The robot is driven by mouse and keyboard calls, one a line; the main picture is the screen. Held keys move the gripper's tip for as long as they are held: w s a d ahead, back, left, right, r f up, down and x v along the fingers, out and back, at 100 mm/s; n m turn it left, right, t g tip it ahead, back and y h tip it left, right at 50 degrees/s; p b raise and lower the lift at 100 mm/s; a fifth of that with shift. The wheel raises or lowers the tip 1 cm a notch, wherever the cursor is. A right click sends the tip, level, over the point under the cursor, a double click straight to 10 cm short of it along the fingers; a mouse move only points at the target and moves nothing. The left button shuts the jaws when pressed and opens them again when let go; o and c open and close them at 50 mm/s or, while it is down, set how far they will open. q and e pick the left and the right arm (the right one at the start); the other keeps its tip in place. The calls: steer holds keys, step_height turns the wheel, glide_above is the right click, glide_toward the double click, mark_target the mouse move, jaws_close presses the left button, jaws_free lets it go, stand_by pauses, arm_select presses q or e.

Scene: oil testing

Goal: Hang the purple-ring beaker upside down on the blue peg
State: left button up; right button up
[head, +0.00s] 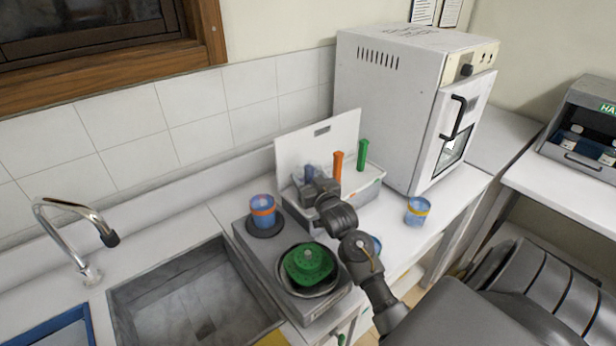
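A white drying rack with an upright back board (318,138) stands against the wall. An orange peg (338,165) and a green peg (362,153) stick up from it. A bluish upright shape (310,173), which looks like the blue peg, shows just behind my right gripper (308,190). My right gripper is over the rack's left part; its fingers are too small and covered to tell open from shut. I cannot make out a purple ring on any beaker. A blue beaker with an orange ring (263,212) stands on the back burner. My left gripper is out of view.
A green object (308,264) sits in a pan on the front burner (325,308). A yellow-ringed blue beaker (417,211) stands right of the rack. A blue item (375,243) is partly behind my arm. A sink (190,300) and an oven (395,105) flank the area.

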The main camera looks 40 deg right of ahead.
steer(key=o, duration=0.5)
steer(key=shift+s+a+f, duration=0.15)
steer(key=shift+s, duration=0.35)
steer(key=b+v, duration=0.3)
steer(key=v, duration=0.6)
steer(key=shift+s, duration=0.4)
